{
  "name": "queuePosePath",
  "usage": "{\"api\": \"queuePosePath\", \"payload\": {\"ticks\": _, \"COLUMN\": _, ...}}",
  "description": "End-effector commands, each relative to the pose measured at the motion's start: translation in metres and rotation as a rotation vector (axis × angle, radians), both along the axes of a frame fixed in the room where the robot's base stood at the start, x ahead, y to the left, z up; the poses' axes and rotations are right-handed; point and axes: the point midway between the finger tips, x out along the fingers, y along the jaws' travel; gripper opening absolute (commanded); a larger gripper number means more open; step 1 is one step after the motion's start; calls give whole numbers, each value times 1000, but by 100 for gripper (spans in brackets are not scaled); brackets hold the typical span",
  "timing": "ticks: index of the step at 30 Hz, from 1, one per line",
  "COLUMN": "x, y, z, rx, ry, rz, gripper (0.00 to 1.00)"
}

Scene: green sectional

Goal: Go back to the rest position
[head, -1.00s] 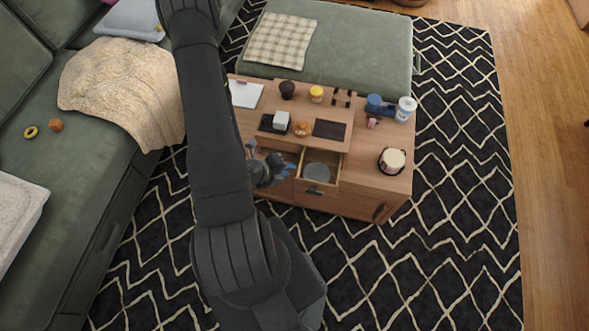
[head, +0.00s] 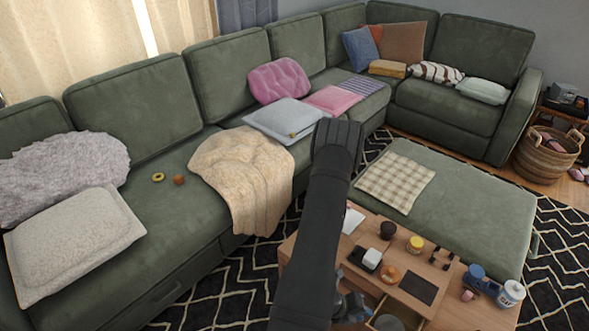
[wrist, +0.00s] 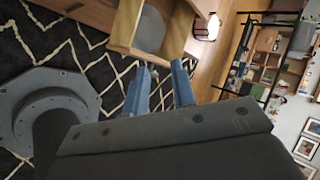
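My gripper (wrist: 161,66) shows in the wrist view with its two blue fingers apart and nothing between them. In the head view it is partly hidden behind my dark arm, low in the picture and just left of the open drawer (head: 373,318). In the wrist view the wooden drawer (wrist: 124,27) lies beyond the fingertips, with a grey round object (wrist: 150,29) inside. I cannot tell the exact gap between fingers and drawer.
The wooden table (head: 463,310) carries a dark cup (head: 388,230), a yellow-lidded jar (head: 414,244), an orange-brown round item (head: 388,274), a dark mat (head: 418,287) and a white container (head: 510,294). A green sectional (head: 165,220) and ottoman (head: 470,215) surround it.

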Motion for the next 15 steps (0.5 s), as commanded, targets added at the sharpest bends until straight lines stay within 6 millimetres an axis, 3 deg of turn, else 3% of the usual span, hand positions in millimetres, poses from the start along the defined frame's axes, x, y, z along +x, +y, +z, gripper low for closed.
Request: {"api": "queuePosePath", "payload": {"ticks": 15, "x": -1, "y": -58, "z": -57, "rx": 1, "ry": 0, "rz": -3, "gripper": 24}}
